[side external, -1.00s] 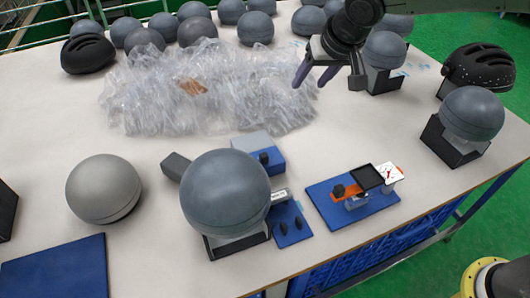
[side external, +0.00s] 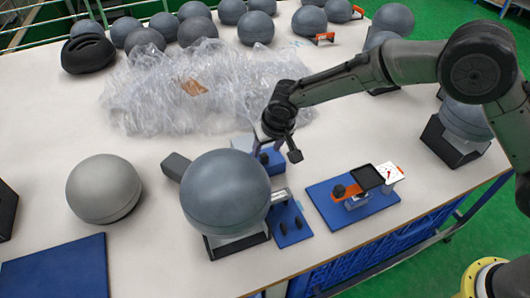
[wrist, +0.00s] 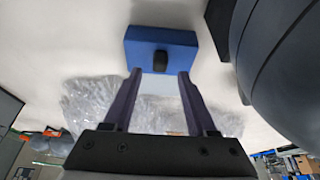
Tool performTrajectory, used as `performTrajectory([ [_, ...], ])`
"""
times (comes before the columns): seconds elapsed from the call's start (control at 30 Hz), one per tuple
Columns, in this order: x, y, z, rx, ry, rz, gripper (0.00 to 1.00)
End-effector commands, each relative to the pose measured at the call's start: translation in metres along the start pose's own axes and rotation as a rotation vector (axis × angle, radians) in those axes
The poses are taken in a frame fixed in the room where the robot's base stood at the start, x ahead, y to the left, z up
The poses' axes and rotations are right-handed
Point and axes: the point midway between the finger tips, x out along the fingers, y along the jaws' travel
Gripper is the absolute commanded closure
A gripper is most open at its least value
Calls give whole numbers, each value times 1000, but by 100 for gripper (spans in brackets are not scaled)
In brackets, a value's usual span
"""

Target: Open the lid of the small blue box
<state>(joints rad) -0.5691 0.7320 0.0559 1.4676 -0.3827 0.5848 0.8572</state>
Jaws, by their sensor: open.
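The small blue box (side external: 275,167) stands on the white table just behind the large grey sphere, partly hidden by my gripper (side external: 268,149) in the side view. In the wrist view the blue box (wrist: 183,46) is near the top middle, with a black knob (wrist: 160,61) on its blue face. My gripper (wrist: 159,74) is open, with its two dark fingers pointing at the box and the knob lying between their lines. Nothing is held between the fingers. I cannot tell whether they touch the box. The box looks closed.
The large grey sphere (side external: 226,190) on a black stand is close in front of the box. Crumpled clear plastic (side external: 190,90) lies behind it. A blue board with a small device (side external: 325,205) is to the right.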

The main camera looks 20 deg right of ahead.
Motion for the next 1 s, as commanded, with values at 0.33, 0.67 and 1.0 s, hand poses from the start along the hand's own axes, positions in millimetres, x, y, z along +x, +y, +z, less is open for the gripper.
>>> performTrajectory([
  [0.33,36,0,0,0,0,0,43],
  [0.67,38,0,0,0,1,-1,46],
  [1.0,38,0,0,0,0,0,100],
])
